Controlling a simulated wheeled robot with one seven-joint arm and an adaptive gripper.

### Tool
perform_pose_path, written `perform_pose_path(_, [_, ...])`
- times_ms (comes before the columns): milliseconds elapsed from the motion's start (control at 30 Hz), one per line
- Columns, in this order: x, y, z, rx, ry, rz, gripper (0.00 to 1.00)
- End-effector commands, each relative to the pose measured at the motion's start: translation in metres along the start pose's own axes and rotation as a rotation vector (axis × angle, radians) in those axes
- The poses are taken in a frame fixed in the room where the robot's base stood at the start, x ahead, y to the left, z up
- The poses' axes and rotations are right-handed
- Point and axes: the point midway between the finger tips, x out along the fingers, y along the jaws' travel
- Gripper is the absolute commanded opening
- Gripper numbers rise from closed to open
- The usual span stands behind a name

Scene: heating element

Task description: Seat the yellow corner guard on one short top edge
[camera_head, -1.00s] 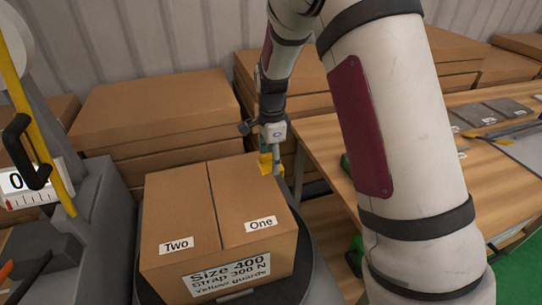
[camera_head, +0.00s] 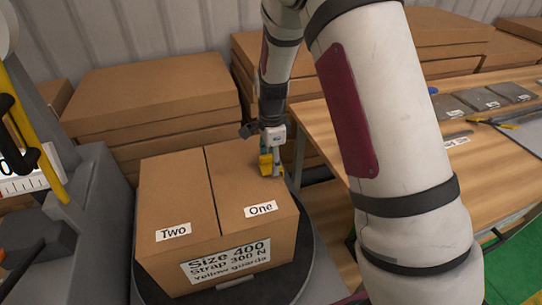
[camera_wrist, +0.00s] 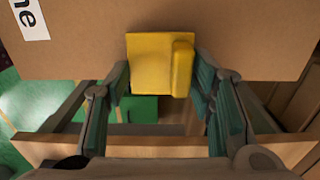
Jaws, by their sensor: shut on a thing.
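The cardboard box (camera_head: 180,205) sits on a dark round platform, with labels "One" (camera_head: 260,209) and "Two" (camera_head: 173,232) on its top and a "Size 400, Strap 300 N, Yellow guards" label on its front. My gripper (camera_head: 272,172) is at the box's right top edge, on the "One" side. It is shut on the yellow corner guard (camera_wrist: 160,65), which lies between the fingers in the wrist view, over the edge of the box top (camera_wrist: 80,55). Whether the guard touches the box fully is hard to tell.
Stacked flat cartons (camera_head: 150,90) stand behind the box. A grey machine with a yellow post (camera_head: 35,135) is on the left. A wooden table (camera_head: 435,175) with grey plates (camera_head: 480,98) is on the right, behind my arm.

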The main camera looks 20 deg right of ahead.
Motion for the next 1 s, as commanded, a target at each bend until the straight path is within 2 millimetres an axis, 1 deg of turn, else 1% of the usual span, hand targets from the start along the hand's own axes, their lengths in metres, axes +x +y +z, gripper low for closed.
perform_pose_path(133, [0.0038, -0.0002, 0.0000, 0.000, 0.000, -0.001, 0.30])
perform_pose_path(967, [0.0064, -0.0003, 0.0000, 0.001, 0.000, -0.001, 0.30])
perform_pose_path(1000, [0.0064, -0.0003, 0.0001, 0.001, 0.000, -0.001, 0.58])
